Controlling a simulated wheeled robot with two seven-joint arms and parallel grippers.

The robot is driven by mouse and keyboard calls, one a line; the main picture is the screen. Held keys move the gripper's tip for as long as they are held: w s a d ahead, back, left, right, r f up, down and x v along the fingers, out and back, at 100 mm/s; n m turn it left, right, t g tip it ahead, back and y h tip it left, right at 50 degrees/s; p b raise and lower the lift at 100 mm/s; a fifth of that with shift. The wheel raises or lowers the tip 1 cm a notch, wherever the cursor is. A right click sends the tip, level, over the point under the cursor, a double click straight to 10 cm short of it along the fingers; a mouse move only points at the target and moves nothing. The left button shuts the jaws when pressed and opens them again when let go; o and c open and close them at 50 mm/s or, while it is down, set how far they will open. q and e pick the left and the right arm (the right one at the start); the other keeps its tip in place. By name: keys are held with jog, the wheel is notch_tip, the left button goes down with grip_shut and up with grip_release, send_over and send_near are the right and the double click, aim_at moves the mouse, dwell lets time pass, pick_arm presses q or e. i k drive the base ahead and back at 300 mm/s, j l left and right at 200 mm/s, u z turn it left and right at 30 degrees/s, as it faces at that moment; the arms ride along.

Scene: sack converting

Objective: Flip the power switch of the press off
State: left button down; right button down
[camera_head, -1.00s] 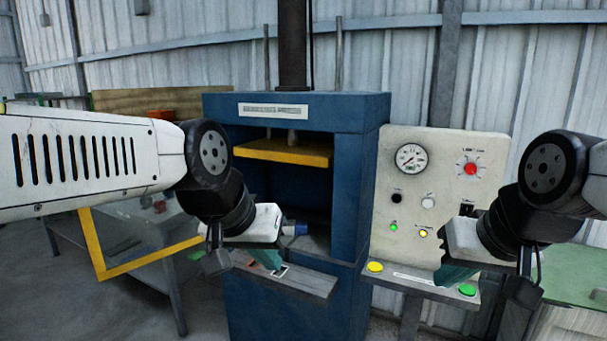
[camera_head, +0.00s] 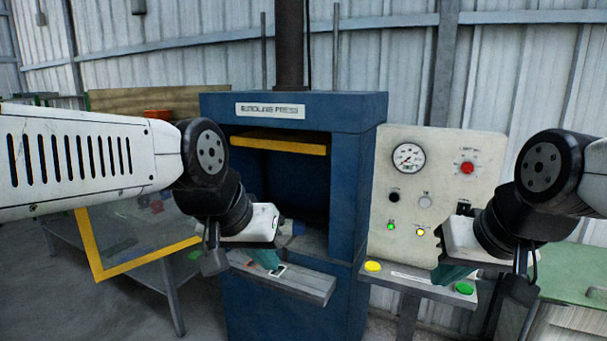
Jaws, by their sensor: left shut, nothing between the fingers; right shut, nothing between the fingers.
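The blue press (camera_head: 352,190) stands in the middle, with a yellow plate (camera_head: 279,145) inside its opening. Its cream control panel (camera_head: 395,228) is to the right, with a gauge, a red knob (camera_head: 467,168), black and grey buttons, and green and yellow lights. A black switch (camera_head: 463,207) sits at the panel's lower right, partly close behind my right arm; its position is too small to tell. My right gripper (camera_head: 447,273) is shut and empty, below the switch and in front of the button shelf. My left gripper (camera_head: 268,262) is shut and empty over the press's front ledge.
A shelf below the panel carries a yellow button (camera_head: 373,267) and a green button (camera_head: 464,288). The press's grey front ledge (camera_head: 310,287) juts out. A table with a yellow frame (camera_head: 130,268) stands left, and a green-topped surface (camera_head: 575,270) stands right.

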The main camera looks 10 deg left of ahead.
aim_at(464, 210)
jog(key=z, duration=0.8)
